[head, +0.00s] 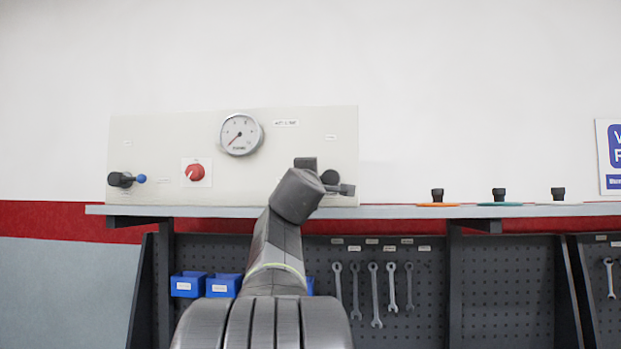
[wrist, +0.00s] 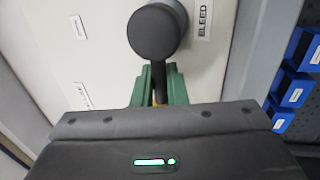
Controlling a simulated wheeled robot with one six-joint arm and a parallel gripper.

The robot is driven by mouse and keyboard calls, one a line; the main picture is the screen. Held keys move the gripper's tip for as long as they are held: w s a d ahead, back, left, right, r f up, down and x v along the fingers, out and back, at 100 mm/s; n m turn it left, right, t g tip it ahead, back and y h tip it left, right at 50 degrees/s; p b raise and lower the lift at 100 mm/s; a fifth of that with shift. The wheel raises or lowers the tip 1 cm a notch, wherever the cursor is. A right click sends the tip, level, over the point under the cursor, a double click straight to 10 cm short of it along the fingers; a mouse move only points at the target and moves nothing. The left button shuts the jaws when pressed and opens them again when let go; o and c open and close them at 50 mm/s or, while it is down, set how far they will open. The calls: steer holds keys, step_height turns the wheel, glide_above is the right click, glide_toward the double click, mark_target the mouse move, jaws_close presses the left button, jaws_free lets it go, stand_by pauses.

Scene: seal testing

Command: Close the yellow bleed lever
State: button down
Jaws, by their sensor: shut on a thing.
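The bleed valve shows in the wrist view as a dark round cap (wrist: 153,32) with a dark stem, beside a label reading BLEED (wrist: 204,20). A small strip of the yellow bleed lever (wrist: 156,100) shows between the green fingers of my gripper (wrist: 157,82). My gripper is shut on the lever. The rest of the lever is hidden behind the fingers and gripper body. In the head view the valve's dark cap (head: 330,177) sits at the panel's right end, next to my wrist. The yellow lever cannot be seen there.
The pale panel (head: 270,185) stands on a grey shelf (head: 400,212). It carries a gauge (head: 241,134), a red knob (head: 195,172) and a blue-tipped lever (head: 140,178). Blue bins (head: 188,284) and several wrenches (head: 375,290) hang below. Three dark-handled items stand on the shelf's right.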

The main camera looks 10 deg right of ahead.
steer(key=shift+f, duration=0.15)
steer(key=c, duration=1.5)
jaws_free()
steer(key=shift+c, duration=0.2)
steer(key=b+v, duration=0.4)
steer(key=v, duration=0.9)
steer(key=shift+s, duration=0.4)
steer(key=shift+w, duration=0.1)
steer(key=p+x, duration=0.4)
steer(key=x, duration=0.9)
steer(key=shift+w, duration=0.3)
